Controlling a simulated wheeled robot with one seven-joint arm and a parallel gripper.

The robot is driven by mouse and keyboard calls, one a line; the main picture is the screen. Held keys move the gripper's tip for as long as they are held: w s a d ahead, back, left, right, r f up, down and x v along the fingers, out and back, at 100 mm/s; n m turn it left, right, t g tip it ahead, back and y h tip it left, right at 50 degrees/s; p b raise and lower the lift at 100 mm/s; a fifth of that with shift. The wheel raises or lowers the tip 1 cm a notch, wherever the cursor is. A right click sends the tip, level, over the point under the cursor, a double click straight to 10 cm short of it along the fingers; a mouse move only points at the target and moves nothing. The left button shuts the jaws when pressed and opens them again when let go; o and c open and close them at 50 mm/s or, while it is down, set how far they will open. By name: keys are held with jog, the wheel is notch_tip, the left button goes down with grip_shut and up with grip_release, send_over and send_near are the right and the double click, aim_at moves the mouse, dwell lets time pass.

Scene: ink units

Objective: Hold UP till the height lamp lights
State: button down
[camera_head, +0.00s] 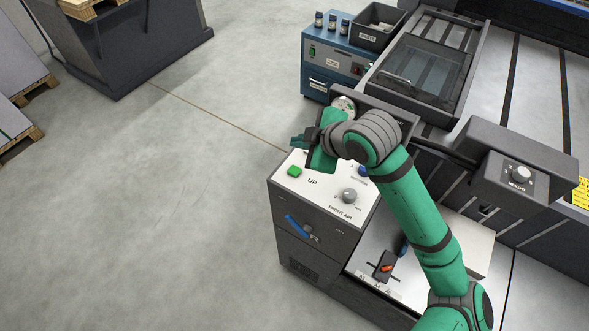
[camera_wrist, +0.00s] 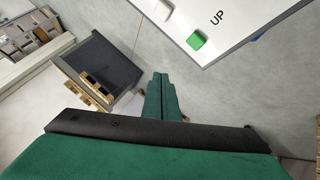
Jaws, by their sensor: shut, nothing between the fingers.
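The green UP button (camera_head: 294,171) sits on the white top of the control box (camera_head: 318,190), beside the printed word UP. The button also shows in the wrist view (camera_wrist: 196,40), up and to the right of my fingertips. My gripper (camera_head: 297,140) is near the box's far left edge, with its fingers pointing left in the head view. In the wrist view my green fingers (camera_wrist: 160,78) are together and empty, apart from the button. A box marked HEIGHT with a grey knob (camera_head: 520,174) stands at the right. I cannot make out a lit height lamp.
A FRONT AIR knob (camera_head: 349,195) and a blue button (camera_head: 363,170) share the panel with UP. A blue cabinet (camera_head: 330,65) with small bottles stands behind. A small panel with an orange switch (camera_head: 387,267) is nearer.

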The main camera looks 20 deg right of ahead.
aim_at(297, 173)
jog(key=shift+w+a+f, duration=0.1)
jog(key=shift+w+f, duration=0.05)
jog(key=shift+f, duration=4.2)
jog(key=shift+a, duration=0.15)
jog(key=shift+d, duration=0.2)
jog(key=shift+a+f, duration=0.1)
jog(key=shift+f, duration=0.15)
jog(key=shift+f, duration=0.2)
